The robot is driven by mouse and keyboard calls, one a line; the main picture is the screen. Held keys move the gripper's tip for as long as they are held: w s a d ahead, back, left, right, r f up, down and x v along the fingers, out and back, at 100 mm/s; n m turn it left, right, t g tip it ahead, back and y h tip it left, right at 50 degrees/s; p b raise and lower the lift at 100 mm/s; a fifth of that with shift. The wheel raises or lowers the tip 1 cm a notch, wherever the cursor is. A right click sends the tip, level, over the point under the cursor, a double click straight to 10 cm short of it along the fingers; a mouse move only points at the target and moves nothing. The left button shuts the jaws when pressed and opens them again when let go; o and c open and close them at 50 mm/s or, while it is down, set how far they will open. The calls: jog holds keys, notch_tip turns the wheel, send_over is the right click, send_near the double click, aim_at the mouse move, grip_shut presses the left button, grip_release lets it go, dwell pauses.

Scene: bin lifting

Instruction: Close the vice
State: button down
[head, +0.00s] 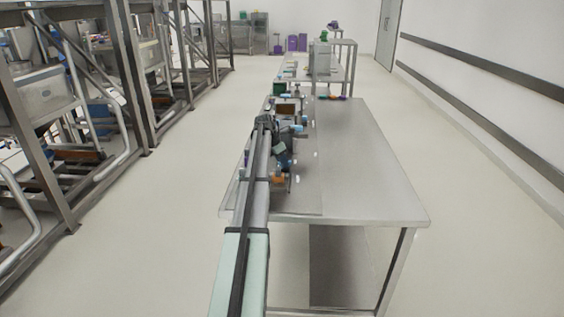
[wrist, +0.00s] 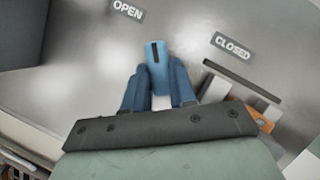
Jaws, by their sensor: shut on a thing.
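In the wrist view, a light blue handle (wrist: 156,54) with a dark slot in its top stands between the two blue fingers of my gripper (wrist: 158,84). My gripper is shut on this handle. An "OPEN" label (wrist: 128,10) lies on the grey metal surface up and left of the handle. A "CLOSED" label (wrist: 232,46) lies to its right. The handle stands between the two labels. The vice's jaws cannot be made out. In the head view, my arm hides much of the work spot and the handle cannot be told apart there.
The steel table (head: 365,160) is bare on its right side. Several small coloured items stand along its left side near my arm. A dark block (wrist: 20,30) is at the upper left of the wrist view, and a slot with orange and white parts (wrist: 264,124) is at the right.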

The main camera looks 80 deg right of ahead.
jog(key=shift+f+m, duration=0.1)
jog(key=shift+m, duration=0.2)
jog(key=m, duration=0.2)
jog(key=m+y, duration=0.1)
jog(key=shift+w+d+m+g+y, duration=0.1)
jog(key=shift+d+m+g+y, duration=0.1)
jog(key=shift+m+g+y, duration=0.15)
jog(key=m+y, duration=0.1)
jog(key=m, duration=0.3)
jog(key=shift+d+m+y, duration=0.2)
jog(key=shift+m+y, duration=0.15)
jog(key=m+y, duration=0.1)
jog(key=m, duration=0.3)
jog(key=shift+d+y, duration=0.1)
jog(key=shift+y, duration=0.3)
jog(key=shift+f+m+t+y, duration=0.1)
jog(key=shift+m+t+y, duration=0.25)
jog(key=shift+m, duration=0.7)
jog(key=shift+m+t+y, duration=0.15)
jog(key=shift+m+t, duration=0.35)
jog(key=shift+m, duration=0.55)
jog(key=c, duration=1)
grip_release()
jog(key=shift+s, duration=0.2)
jog(key=shift+o, duration=0.4)
jog(key=shift+d, duration=0.1)
